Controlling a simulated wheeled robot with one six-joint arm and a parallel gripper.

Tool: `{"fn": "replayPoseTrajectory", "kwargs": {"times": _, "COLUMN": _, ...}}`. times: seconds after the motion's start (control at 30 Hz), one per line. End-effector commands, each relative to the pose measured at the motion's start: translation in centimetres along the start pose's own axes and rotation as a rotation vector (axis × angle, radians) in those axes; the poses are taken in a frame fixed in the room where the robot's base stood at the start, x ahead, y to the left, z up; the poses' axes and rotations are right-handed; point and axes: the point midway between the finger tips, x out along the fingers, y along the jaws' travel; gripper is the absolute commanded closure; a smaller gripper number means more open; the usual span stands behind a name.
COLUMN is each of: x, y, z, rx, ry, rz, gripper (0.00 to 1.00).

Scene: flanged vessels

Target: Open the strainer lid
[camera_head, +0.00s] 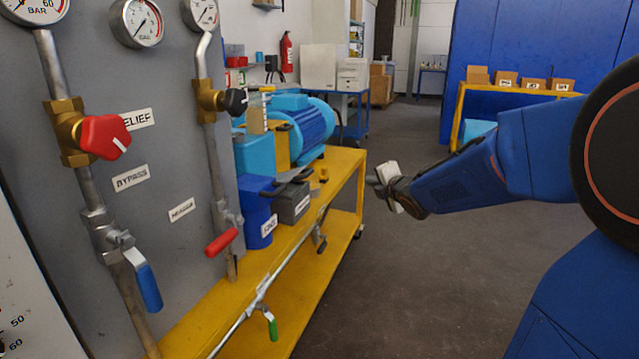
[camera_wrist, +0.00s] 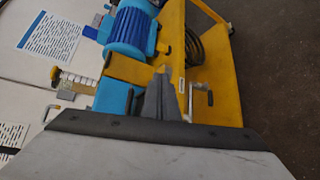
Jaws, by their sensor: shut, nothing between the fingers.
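I cannot tell for sure which part is the strainer. A grey box-shaped vessel (camera_head: 291,203) with a dark top and handle stands on the yellow cart in the head view. A blue labelled vessel (camera_head: 257,212) stands just left of it, and its top is partly hidden by a dark handle. No lid shows raised. My gripper (camera_head: 384,177) is to the right of the cart, apart from both vessels, and points left over open floor.
The yellow cart (camera_head: 345,165) carries a blue motor (camera_head: 308,122), also in the wrist view (camera_wrist: 132,34). A grey panel (camera_head: 170,65) with gauges, a red-knobbed valve (camera_head: 103,137) and a blue lever (camera_head: 149,287) is at left. The floor (camera_head: 420,260) right of the cart is clear.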

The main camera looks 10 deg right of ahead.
Motion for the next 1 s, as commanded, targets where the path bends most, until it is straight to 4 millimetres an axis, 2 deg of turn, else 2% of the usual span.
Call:
{"fn": "replayPoseTrajectory", "kwargs": {"times": 0.03, "x": 1.5, "y": 0.0, "z": 0.1, "rx": -0.076, "ry": 0.023, "rz": 0.032, "gripper": 1.00}}
{"fn": "replayPoseTrajectory", "kwargs": {"times": 0.2, "x": 5.5, "y": 0.4, "z": -0.7, "rx": -0.360, "ry": 0.104, "rz": 0.184, "gripper": 1.00}}
{"fn": "replayPoseTrajectory", "kwargs": {"times": 0.4, "x": 8.8, "y": -0.1, "z": -2.3, "rx": -0.660, "ry": 0.181, "rz": 0.396, "gripper": 1.00}}
{"fn": "replayPoseTrajectory", "kwargs": {"times": 0.5, "x": 9.8, "y": -0.9, "z": -3.1, "rx": -0.789, "ry": 0.208, "rz": 0.513, "gripper": 1.00}}
{"fn": "replayPoseTrajectory", "kwargs": {"times": 0.7, "x": 10.5, "y": -3.2, "z": -4.5, "rx": -1.001, "ry": 0.225, "rz": 0.773, "gripper": 1.00}}
{"fn": "replayPoseTrajectory", "kwargs": {"times": 1.0, "x": 9.5, "y": -6.1, "z": -5.2, "rx": -1.144, "ry": 0.182, "rz": 1.045, "gripper": 1.00}}
